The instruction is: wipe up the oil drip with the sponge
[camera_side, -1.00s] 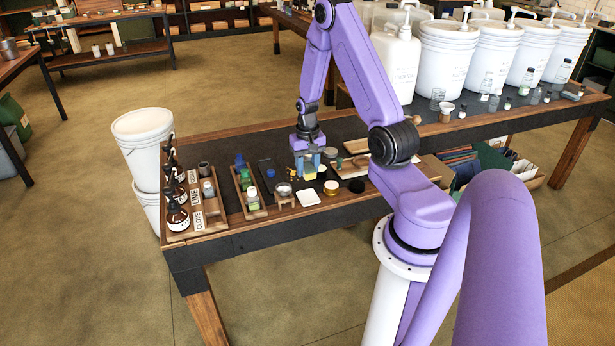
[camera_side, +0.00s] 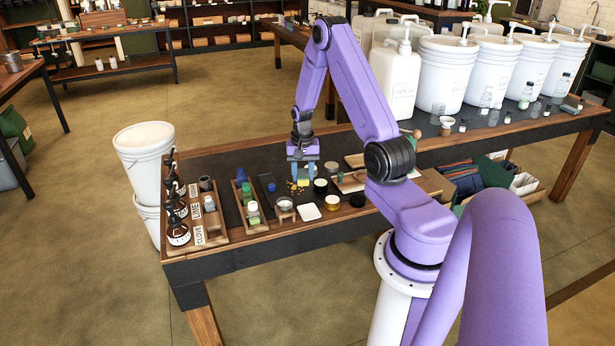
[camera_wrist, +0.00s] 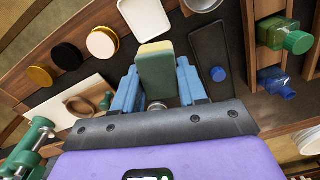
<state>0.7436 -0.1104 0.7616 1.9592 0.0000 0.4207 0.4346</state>
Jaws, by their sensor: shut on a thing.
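My gripper (camera_side: 303,175) is over the middle of the near table, fingers pointing down. It is shut on the sponge (camera_wrist: 157,75), a green block with a yellow layer, held between the two blue fingers in the wrist view. In the side view the sponge (camera_side: 304,177) is small and partly covered by the fingers; it looks slightly above the tabletop. Small amber spots (camera_side: 293,187) show on the dark surface just left of and below the sponge; they may be the oil drip, but are too small to be sure. The wrist view shows no clear drip.
A white square dish (camera_side: 309,212), several small jars and a dark tray (camera_side: 266,187) surround the gripper closely. A wooden rack of brown pump bottles (camera_side: 178,232) stands left. A pale board (camera_side: 350,183) lies right. White pump buckets (camera_side: 445,70) line the back right.

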